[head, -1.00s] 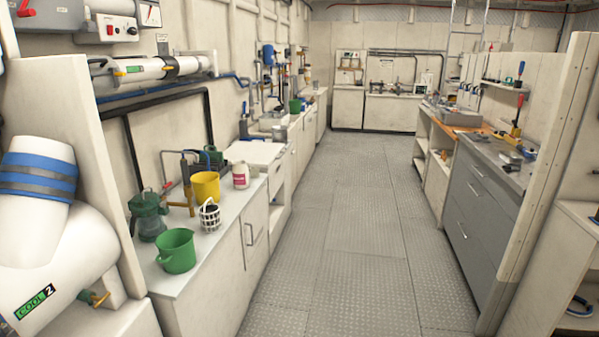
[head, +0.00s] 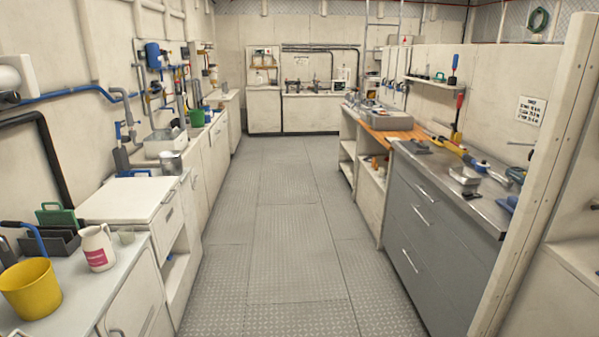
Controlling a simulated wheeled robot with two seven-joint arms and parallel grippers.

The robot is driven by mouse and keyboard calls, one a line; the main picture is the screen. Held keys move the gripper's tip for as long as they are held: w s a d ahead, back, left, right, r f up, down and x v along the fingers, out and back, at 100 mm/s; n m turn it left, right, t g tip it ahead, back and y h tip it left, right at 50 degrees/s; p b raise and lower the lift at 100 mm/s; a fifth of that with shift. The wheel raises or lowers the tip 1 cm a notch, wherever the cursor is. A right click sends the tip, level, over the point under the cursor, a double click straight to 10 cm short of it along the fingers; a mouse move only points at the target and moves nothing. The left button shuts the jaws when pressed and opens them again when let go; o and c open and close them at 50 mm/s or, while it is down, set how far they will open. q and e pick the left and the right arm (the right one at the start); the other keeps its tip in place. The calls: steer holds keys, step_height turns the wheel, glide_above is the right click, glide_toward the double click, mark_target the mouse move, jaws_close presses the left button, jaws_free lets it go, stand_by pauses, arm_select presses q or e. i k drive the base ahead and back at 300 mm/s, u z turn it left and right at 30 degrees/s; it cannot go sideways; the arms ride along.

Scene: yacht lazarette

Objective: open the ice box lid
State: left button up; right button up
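A white unit with a thick flat top (head: 130,199) stands in the left row, just beyond the nearest counter. It looks like the ice box, but I cannot tell for sure. Its top lies flat and looks closed. An open shelf shows low in its aisle side. Neither of my grippers is in the head view.
A yellow bucket (head: 30,288), a white jug (head: 97,247) and a dark caddy (head: 48,241) stand on the near left counter. Grey drawers (head: 440,240) line the right, beside a pale upright panel (head: 540,180). The plated floor aisle (head: 292,240) between is clear.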

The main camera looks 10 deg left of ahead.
mark_target(132, 200)
steer(key=z, duration=0.05)
steer(key=i, duration=2.05)
steer(key=u, duration=0.6)
steer(key=i, duration=1.5)
steer(key=u, duration=2.05)
steer(key=i, duration=0.85)
steer(key=u, duration=0.6)
